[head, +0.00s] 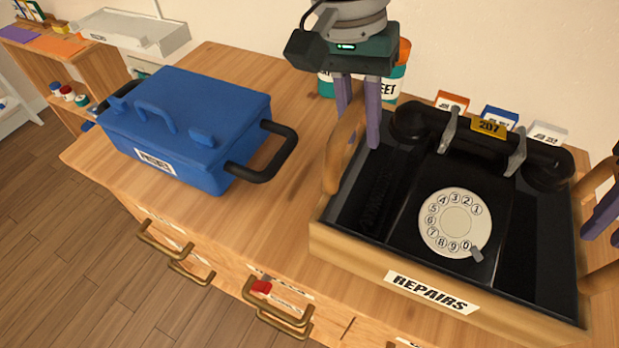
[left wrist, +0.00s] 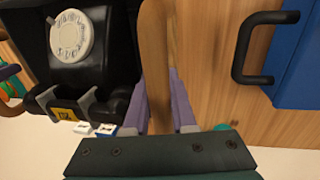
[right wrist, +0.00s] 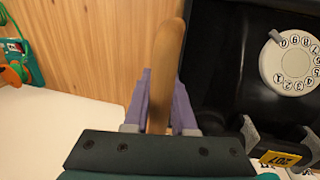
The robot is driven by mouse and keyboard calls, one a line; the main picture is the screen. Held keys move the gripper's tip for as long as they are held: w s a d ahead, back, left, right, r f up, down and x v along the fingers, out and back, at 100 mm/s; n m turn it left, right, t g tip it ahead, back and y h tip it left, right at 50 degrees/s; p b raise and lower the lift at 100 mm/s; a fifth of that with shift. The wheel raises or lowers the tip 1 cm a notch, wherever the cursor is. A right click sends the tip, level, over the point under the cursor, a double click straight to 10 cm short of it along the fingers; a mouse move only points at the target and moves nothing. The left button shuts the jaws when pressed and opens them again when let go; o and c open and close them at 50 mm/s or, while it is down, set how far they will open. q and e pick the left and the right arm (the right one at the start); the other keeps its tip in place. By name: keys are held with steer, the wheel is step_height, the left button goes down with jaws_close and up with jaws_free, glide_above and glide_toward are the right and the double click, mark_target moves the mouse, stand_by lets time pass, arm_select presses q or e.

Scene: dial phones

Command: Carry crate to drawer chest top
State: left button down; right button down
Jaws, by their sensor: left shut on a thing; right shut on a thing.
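The crate (head: 447,293) is a wooden tray with a dark inside and a "REPAIRS" label, at the right of the head view. A black dial phone (head: 462,190) with a "207" tag sits in it. My left gripper (head: 358,128) is shut on the crate's left wooden handle, which also shows in the left wrist view (left wrist: 154,60). My right gripper (head: 600,222) is at the right edge of the head view, shut on the right handle, seen in the right wrist view (right wrist: 167,65). The drawer chest's wooden top (head: 290,215) lies under the crate; whether they touch I cannot tell.
A blue lidded box (head: 190,115) with black side handles stands on the chest top at left. A green and orange tin (head: 397,75) and small cards (head: 500,117) are behind the crate. Brass drawer handles (head: 285,318) stick out in front. Bare top lies between box and crate.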

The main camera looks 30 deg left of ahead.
mark_target(355, 146)
arm_select(q)
steer(key=shift+a+f, duration=0.1)
steer(key=shift+f, duration=0.05)
arm_select(e)
steer(key=shift+f, duration=0.15)
